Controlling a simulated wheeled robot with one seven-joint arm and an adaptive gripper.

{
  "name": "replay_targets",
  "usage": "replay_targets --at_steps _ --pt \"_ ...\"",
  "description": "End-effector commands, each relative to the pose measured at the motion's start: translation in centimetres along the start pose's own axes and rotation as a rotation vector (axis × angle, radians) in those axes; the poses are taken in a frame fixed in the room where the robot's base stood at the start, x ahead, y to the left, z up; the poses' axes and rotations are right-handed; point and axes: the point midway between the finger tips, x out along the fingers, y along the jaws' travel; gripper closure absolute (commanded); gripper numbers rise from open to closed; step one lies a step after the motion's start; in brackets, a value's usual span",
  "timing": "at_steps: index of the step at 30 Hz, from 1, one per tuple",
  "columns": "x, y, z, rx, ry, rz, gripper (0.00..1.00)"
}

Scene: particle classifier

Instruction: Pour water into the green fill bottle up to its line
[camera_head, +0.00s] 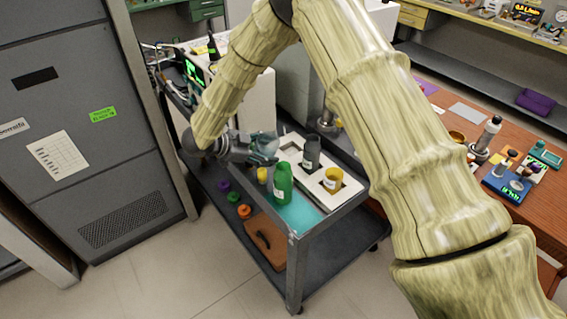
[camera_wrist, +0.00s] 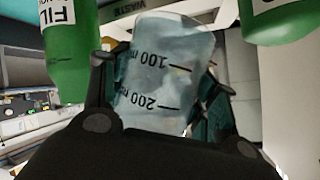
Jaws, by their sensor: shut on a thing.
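My gripper (camera_head: 250,147) is shut on a clear beaker (camera_head: 264,145) above the cart's left side. In the wrist view, my gripper's fingers (camera_wrist: 160,82) clasp both sides of the beaker (camera_wrist: 150,75), and its 100 and 200 ml marks appear upside down. The beaker looks bluish and cloudy; I cannot tell the water level. The green fill bottle (camera_head: 282,184) stands on the cart, just in front and right of the beaker. A green bottle marked "FIL" (camera_wrist: 66,62) shows at the wrist view's upper left. The fill line is not readable.
A second green shape with a label (camera_wrist: 278,25) shows in the wrist view. A dark grey bottle (camera_head: 311,155) and a yellow cup (camera_head: 333,178) stand in the white tray (camera_head: 352,187). A small yellow container (camera_head: 262,175) stands beside the fill bottle. The teal surface (camera_head: 308,213) in front is clear.

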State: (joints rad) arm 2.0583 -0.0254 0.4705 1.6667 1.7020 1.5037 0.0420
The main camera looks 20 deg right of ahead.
Motion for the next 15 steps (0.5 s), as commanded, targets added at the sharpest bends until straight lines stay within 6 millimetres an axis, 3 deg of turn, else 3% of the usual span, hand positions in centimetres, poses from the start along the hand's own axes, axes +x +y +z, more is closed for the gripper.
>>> replay_targets --at_steps 15 --pt "-0.6 -1.6 0.1 -0.253 0.115 0.106 0.76"
